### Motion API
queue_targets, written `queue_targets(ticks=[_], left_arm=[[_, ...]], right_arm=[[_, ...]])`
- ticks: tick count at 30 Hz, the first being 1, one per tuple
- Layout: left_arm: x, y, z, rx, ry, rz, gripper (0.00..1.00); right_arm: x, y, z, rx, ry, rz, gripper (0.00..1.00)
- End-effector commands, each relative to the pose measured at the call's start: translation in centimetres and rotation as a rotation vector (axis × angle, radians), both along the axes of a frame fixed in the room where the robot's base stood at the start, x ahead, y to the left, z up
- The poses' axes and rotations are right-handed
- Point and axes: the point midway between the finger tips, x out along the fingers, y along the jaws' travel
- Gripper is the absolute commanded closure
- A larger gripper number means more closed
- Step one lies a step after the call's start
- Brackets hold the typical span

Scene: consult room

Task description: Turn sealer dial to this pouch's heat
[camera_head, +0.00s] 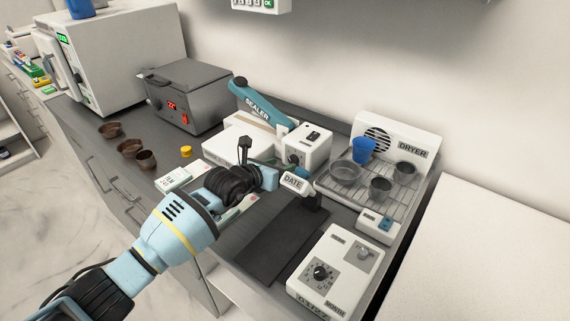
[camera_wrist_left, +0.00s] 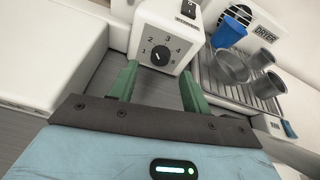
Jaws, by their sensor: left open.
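The sealer (camera_head: 258,103) has a teal lever arm and a white control box (camera_head: 306,146) at its right end. The sealer dial (camera_head: 294,158) is a dark round knob on the box's front. In the left wrist view the dial (camera_wrist_left: 161,55) shows with numbers around it; its exact setting is hard to read. My left gripper (camera_head: 268,172) is just in front of the sealer. In the wrist view its green fingers (camera_wrist_left: 159,72) are open and empty, one on each side below the dial, apart from it. I cannot pick out a pouch for certain. My right gripper is not in view.
The dryer (camera_head: 413,146) holds a blue cup (camera_head: 363,150) and metal cups on its rack, right of the sealer. A white box with another dial (camera_head: 336,272) stands at the front right. A dark mat (camera_head: 268,243) lies bare.

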Motion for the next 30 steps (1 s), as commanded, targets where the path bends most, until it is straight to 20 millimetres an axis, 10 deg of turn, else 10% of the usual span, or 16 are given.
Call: queue_targets(ticks=[30], left_arm=[[-5.0, 3.3, 0.9, 0.004, 0.006, 0.0, 0.52]], right_arm=[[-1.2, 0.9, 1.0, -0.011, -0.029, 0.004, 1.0]])
